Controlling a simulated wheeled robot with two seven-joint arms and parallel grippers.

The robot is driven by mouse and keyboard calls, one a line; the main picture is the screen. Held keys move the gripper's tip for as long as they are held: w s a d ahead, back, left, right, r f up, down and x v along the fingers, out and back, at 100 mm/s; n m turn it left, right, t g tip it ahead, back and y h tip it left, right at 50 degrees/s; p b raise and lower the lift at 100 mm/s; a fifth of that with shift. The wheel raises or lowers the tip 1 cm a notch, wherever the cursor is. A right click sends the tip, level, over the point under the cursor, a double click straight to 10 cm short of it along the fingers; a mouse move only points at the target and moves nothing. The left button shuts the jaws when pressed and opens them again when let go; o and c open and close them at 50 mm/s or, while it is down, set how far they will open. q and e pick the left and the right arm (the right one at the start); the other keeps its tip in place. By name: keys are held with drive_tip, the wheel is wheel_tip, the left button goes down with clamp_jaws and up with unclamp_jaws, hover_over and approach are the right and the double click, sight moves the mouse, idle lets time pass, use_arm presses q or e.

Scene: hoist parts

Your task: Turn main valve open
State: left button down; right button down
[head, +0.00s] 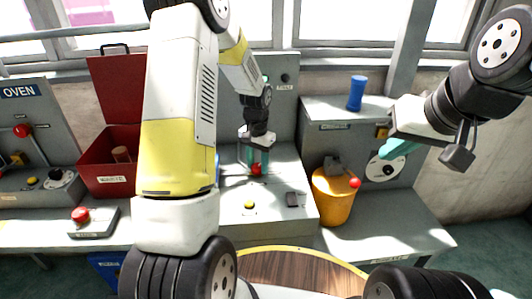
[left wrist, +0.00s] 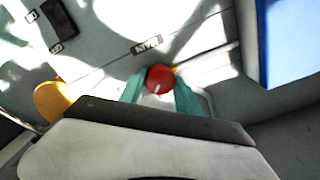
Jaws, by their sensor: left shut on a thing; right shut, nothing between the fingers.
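A red ball knob (head: 256,169) is at the grey console in the middle of the head view. My left gripper (head: 254,158) reaches down to it from above. In the left wrist view the red knob (left wrist: 160,78) sits between the two teal fingers, which are shut on it. The handle or valve body under the knob is mostly hidden by the gripper. My right gripper (head: 396,148) is shut and empty, held in the air in front of the right-hand grey cabinet.
A yellow bin (head: 333,198) with a red ball (head: 355,183) at its side stands right of the console. A blue cylinder (head: 357,93) stands on the right cabinet. An open red box (head: 108,170) and a red button box (head: 93,220) are at left. A round wooden table (head: 300,268) is in front.

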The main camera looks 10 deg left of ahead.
sight(257, 166)
use_arm(q)
drive_tip(key=n, duration=0.5)
drive_tip(key=shift+n, duration=2.2)
drive_tip(key=c, duration=0.9)
unclamp_jaws()
drive_tip(key=shift+o, duration=0.2)
drive_tip(key=shift+r, duration=3.9)
drive_tip(key=shift+r, duration=0.1)
